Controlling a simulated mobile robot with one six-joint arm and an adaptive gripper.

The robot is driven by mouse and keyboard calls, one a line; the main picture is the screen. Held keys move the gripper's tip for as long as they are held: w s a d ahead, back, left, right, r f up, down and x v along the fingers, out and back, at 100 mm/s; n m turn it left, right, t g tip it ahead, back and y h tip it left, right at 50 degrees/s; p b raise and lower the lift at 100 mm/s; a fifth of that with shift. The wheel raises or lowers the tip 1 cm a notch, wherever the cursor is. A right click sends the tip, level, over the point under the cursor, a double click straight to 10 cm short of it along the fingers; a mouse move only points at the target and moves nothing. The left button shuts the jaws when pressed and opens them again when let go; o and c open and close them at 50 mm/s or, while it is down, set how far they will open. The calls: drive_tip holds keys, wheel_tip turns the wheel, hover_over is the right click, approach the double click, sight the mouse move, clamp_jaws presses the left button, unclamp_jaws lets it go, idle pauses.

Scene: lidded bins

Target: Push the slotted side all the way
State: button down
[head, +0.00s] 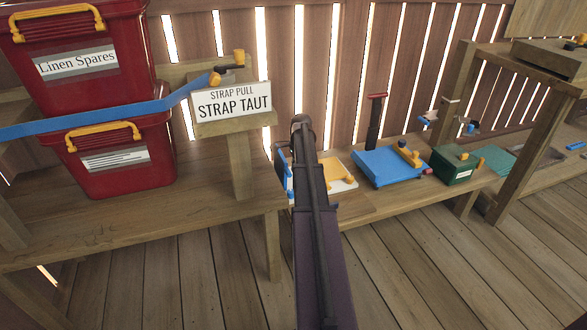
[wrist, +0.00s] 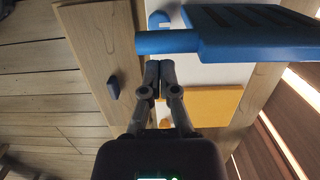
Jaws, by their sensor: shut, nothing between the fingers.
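The blue slotted side (wrist: 250,30) is in the upper right of the wrist view, with dark slots in its face. A blue bar (wrist: 167,42) runs from it to the left, across the picture in front of my fingertips. My gripper (wrist: 153,68) is shut and empty, its tips close below this bar; I cannot tell whether they touch it. A yellow panel (wrist: 213,104) lies on a white board right of the fingers. In the head view a blue edge (head: 284,172) and the yellow panel (head: 339,168) show beside my arm, which hides my gripper.
A wooden post with the "STRAP TAUT" sign (head: 234,104) and a blue strap (head: 100,120) stand left. Red bins (head: 122,165) are stacked beyond. Right of the yellow panel are a blue tray (head: 389,168) and a green box (head: 457,165). The floor in front is clear.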

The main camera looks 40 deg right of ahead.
drive_tip(key=s+d+r+p, duration=0.2)
drive_tip(key=d+r+p, duration=0.2)
drive_tip(key=r+p, duration=0.6)
drive_tip(key=shift+r, duration=0.25)
idle(0.4)
idle(0.5)
